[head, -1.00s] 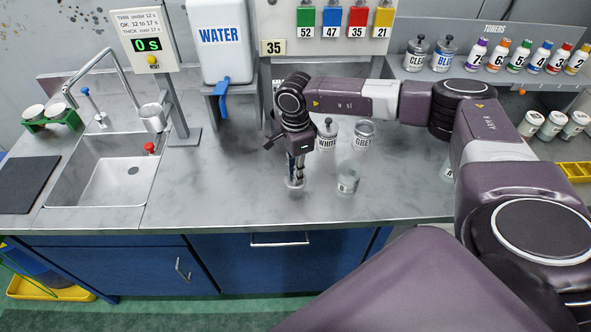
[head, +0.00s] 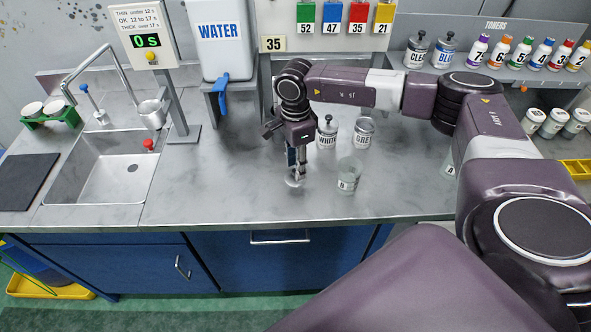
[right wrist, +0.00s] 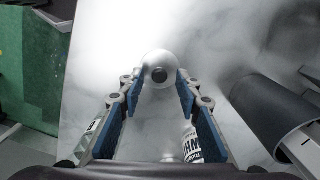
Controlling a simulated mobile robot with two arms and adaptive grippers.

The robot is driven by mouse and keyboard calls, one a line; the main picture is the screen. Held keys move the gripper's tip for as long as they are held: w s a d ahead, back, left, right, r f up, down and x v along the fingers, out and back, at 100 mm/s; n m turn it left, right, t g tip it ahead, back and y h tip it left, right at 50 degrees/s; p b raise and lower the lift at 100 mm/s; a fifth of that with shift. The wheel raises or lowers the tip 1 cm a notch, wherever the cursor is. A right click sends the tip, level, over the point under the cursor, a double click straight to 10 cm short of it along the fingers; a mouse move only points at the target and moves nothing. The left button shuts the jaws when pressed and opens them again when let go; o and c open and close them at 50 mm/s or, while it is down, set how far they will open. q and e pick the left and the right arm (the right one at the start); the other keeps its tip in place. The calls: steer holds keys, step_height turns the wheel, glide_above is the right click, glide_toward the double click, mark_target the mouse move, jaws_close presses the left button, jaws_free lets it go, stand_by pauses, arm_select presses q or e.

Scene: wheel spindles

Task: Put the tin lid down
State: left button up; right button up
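The tin lid (head: 294,182), a pale round disc, lies on the steel counter below my right gripper (head: 296,176). In the right wrist view the lid (right wrist: 158,60) shows with its dark knob in the middle, just beyond the fingertips. The blue-padded fingers of my right gripper (right wrist: 158,85) stand apart, with a gap on both sides of the knob. The GREY tin (head: 363,135) stands behind to the right with no knob on top. The WHITE tin (head: 327,134) beside it has a knobbed lid. My left gripper is out of view.
A glass jar (head: 348,176) stands on the counter close to the right of the lid. Another jar stands further right, partly behind my arm. The sink (head: 105,180) is at the left. The counter (head: 215,190) between sink and lid is clear.

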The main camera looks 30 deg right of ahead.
step_height(320, 180, up, 10)
steer(key=b, duration=0.2)
steer(key=shift+b, duration=0.4)
